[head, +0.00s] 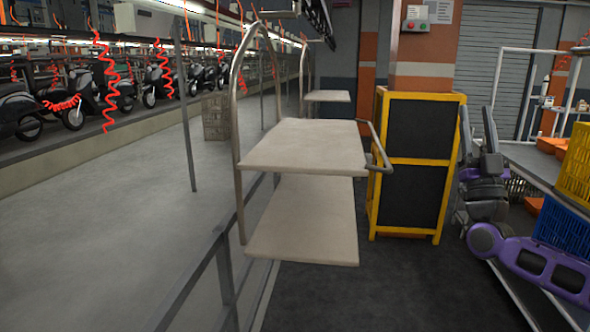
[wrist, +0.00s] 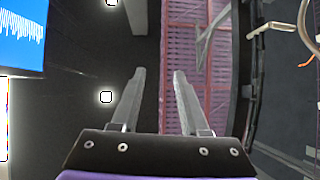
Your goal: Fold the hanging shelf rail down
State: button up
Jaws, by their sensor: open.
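The hanging shelf has a pale upper board (head: 300,148) and a pale lower board (head: 305,222), held by a tall metal hoop frame (head: 236,130) on its left. A grey tubular rail (head: 381,150) shows at the right end of the upper board, its bar raised above the board's level and its lower end beside the board's edge. My gripper (head: 477,115) is at the right in the head view, well apart from the rail, fingers pointing up. In the wrist view my gripper (wrist: 159,74) is open with nothing between the fingers. I cannot identify the rail in the wrist view.
A yellow-framed cabinet with black panels (head: 411,165) stands behind the rail, left of my gripper. A grey rack (head: 535,168) with yellow and blue crates is at the right. Dark floor (head: 400,290) in front is clear. A metal barrier (head: 222,270) runs along the left.

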jog(key=s+d+r+n+g+y, duration=0.1)
jog(key=s+r+n+y, duration=0.1)
jog(key=s+r+y, duration=0.35)
jog(key=s+a+r+n+g+y+p, duration=0.1)
jog(key=s+a+r+g, duration=0.2)
jog(key=s+a+g, duration=0.15)
jog(key=s+a+r+n+g+p, duration=0.2)
jog(key=s+a+g, duration=0.1)
jog(key=s+a, duration=0.25)
jog(key=s+a+f+m+g+h, duration=0.1)
jog(key=s+a+f+g, duration=0.3)
jog(key=f, duration=0.5)
jog(key=s+a+f+m+g+h+p, duration=0.1)
jog(key=s+a+f+g, duration=0.3)
jog(key=f, duration=0.5)
jog(key=s+a+f+m+g+h+p, duration=0.1)
jog(key=s+a+f+m+g+h, duration=0.2)
jog(key=f+g, duration=0.4)
notch_tip(320, 180, down, 2)
jog(key=shift+s+a+f, duration=0.1)
jog(key=shift+s+a, duration=0.4)
jog(key=shift+s, duration=0.15)
jog(key=shift+d, duration=0.1)
